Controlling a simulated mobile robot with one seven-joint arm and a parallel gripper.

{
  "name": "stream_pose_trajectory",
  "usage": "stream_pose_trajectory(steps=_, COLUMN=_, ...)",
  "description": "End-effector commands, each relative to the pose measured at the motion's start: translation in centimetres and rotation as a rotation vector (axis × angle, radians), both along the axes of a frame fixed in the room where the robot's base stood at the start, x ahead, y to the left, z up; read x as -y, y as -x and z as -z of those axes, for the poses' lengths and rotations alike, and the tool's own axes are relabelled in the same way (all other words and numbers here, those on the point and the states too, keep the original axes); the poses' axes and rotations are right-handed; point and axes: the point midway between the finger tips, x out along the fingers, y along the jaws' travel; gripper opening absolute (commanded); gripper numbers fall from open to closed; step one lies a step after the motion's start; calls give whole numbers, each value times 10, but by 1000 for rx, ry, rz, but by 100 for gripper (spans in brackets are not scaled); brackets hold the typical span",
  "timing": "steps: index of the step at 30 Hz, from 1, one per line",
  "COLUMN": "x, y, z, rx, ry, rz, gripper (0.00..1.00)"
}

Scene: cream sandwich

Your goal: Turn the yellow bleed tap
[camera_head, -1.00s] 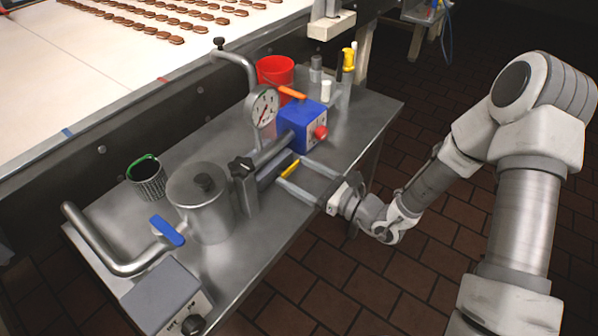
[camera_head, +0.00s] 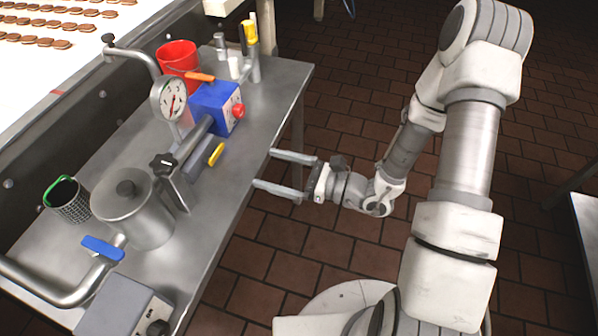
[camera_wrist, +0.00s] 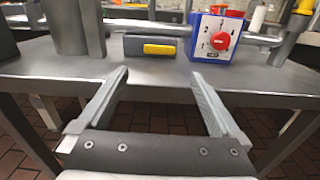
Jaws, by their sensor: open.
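The yellow bleed tap (camera_head: 216,154) is a small yellow lever on a grey block under the pipe, beside the blue box. In the wrist view the yellow tap (camera_wrist: 159,49) lies level, ahead of and beyond my fingers. My gripper (camera_head: 263,169) is open and empty at the table's front edge, to the right of the tap and clear of it. In the wrist view my gripper (camera_wrist: 159,82) shows both fingers wide apart with the tap in line with the gap between them.
The blue box (camera_head: 216,106) with a red knob (camera_head: 238,111) stands behind the tap. A metal pot (camera_head: 133,208), a pressure gauge (camera_head: 169,98) and a red bucket (camera_head: 178,58) share the steel table (camera_head: 250,130). A blue-handled valve (camera_head: 103,248) is at the front left. The table's front strip is clear.

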Motion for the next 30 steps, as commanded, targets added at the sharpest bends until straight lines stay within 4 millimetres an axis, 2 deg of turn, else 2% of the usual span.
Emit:
stream_pose_trajectory(steps=3, x=24, y=9, z=-1, rx=-1, ry=1, rz=3, gripper=100)
stream_pose_trajectory(steps=10, x=49, y=20, z=0, rx=-1, ry=0, rz=0, gripper=100)
stream_pose_trajectory(steps=30, x=52, y=23, z=-2, rx=6, ry=4, rz=-9, gripper=100)
